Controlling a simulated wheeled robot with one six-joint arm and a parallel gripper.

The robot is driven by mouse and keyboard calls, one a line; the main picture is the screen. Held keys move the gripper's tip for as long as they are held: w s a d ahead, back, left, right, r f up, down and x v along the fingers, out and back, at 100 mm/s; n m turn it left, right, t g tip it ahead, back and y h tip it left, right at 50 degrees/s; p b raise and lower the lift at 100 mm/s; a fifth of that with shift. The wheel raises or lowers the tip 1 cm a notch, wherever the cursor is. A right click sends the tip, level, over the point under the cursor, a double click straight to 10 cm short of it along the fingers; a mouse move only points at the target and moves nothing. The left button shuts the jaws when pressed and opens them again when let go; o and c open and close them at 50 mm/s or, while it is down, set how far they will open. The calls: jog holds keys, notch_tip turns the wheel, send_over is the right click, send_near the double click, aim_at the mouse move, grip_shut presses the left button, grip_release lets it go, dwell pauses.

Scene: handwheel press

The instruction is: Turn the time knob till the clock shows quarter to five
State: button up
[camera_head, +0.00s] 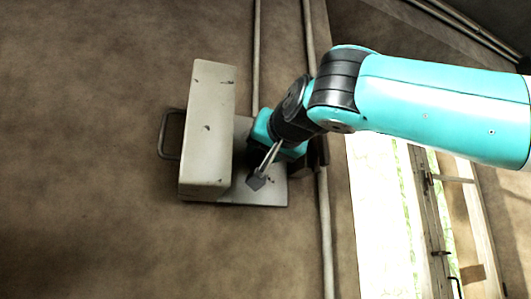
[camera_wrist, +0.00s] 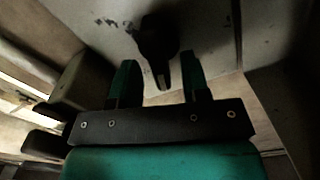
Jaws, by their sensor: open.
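A dark knob (camera_wrist: 157,38) with a narrow lower end and a pale mark stands on a light, scuffed panel (camera_wrist: 220,30) at the top middle of the wrist view. My gripper (camera_wrist: 157,62) is open, its two teal fingertips apart. The knob's narrow end shows between the fingers; I cannot tell whether they touch it. I cannot be sure that this is the time knob. In the head view my gripper is at the right part of a beige metal unit on the wall, partly hidden by my wrist. No clock face can be made out in either view.
The unit has a tall raised box (camera_head: 207,125) on a flat back plate (camera_head: 270,195), and a metal handle (camera_head: 169,135) at its left. Pipes (camera_head: 325,235) run down the wall beside it. A bright window (camera_head: 380,220) is at the right. The wall left of the unit is clear.

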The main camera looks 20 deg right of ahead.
jog(key=shift+w, duration=0.7)
grip_shut()
jog(key=m+b, duration=0.2)
jog(key=shift+d+f+m, duration=0.1)
jog(key=shift+f+m, duration=0.1)
jog(key=shift+m, duration=0.2)
jog(key=m+b, duration=0.3)
jog(key=m, duration=0.2)
jog(key=shift+d, duration=0.1)
jog(key=shift+m, duration=0.3)
